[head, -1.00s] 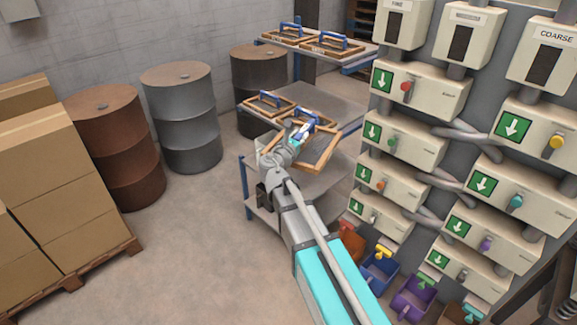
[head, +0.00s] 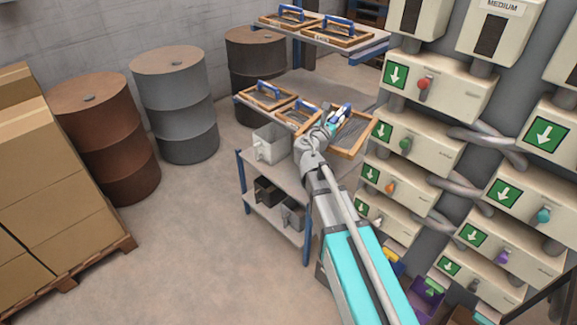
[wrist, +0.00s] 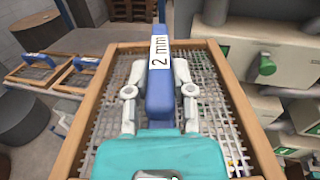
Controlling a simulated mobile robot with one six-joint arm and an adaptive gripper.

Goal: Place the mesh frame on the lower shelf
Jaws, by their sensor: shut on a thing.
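A wooden mesh frame (head: 352,139) with a blue handle is held out by my gripper (head: 334,121) at the right of the shelf rack. In the wrist view my gripper (wrist: 160,100) is shut on the blue handle (wrist: 160,75), labelled "2 mm", and the mesh frame (wrist: 230,125) fills the middle, seen from above. The rack has an upper shelf (head: 372,50) with two mesh frames on it. A lower shelf (head: 240,97) holds two mesh frames, a left one (head: 268,96) and a right one (head: 299,116), left of the held frame. My arm hides part of the rack.
Below the lower shelf, a grey bin (head: 272,143) and darker bins (head: 268,191) stand on the rack's lower levels. A panel of white boxes with coloured knobs (head: 423,83) stands close on the right. Drums (head: 174,103) and boxes (head: 50,185) stand left, with clear floor between.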

